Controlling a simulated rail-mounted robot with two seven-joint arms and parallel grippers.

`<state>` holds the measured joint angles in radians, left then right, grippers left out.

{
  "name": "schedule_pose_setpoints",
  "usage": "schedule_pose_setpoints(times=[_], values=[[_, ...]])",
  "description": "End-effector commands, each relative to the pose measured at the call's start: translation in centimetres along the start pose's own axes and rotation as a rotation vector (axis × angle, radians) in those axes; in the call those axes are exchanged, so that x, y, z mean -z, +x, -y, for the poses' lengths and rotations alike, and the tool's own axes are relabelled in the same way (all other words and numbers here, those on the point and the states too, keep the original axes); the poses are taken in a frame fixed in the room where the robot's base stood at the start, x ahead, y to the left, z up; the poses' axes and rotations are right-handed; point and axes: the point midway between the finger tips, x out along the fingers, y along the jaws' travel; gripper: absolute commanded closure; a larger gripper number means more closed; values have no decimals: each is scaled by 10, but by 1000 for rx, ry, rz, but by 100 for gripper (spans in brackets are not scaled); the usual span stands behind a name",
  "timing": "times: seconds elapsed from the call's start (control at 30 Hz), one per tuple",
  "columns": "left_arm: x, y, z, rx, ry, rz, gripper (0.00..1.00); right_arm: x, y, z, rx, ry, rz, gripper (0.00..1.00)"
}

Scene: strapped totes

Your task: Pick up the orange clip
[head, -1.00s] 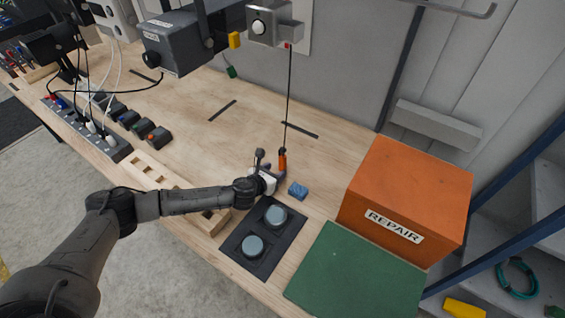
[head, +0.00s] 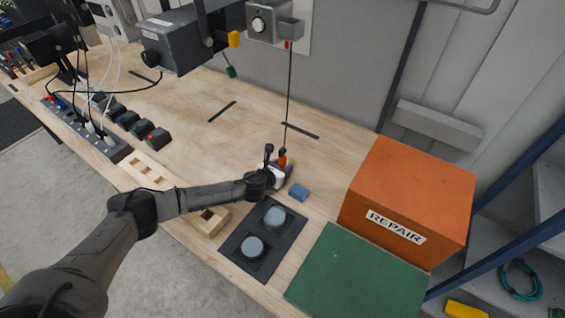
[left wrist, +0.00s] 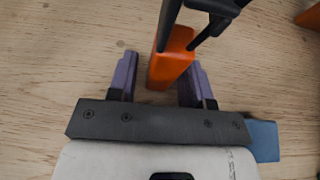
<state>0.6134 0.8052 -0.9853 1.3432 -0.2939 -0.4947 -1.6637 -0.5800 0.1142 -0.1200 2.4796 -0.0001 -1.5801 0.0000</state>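An orange piece with black parts, which I take to be the orange clip (head: 283,155), is at the lower end of a thin dark cord above the bench. In the left wrist view the orange clip (left wrist: 170,65) lies between the two purple fingers, nearer the right one. My left gripper (head: 280,170) is open around it; there is a gap to the left finger, and I cannot tell whether the right finger touches it. In the left wrist view the gripper (left wrist: 160,80) partly frames the clip's lower end. My right gripper is not in view.
A blue block (head: 299,192) sits just right of my gripper. A black tray with two round grey discs (head: 262,240), a green mat (head: 355,275) and an orange REPAIR box (head: 405,195) are nearby. A wooden block rack (head: 145,168) is left. The bench behind is mostly clear.

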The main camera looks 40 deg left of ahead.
Motion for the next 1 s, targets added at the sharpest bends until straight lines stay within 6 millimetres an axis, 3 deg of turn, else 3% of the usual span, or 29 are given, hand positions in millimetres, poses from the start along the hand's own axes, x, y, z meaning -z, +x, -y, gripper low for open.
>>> schedule_pose_setpoints(times=[0.47,0.77,1.0], values=[[0,0,0,-1,0,0,100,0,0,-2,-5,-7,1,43],[-3,-1,0,-1,0,1,100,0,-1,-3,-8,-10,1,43],[-28,-11,-1,0,1,5,100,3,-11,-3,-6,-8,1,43]])
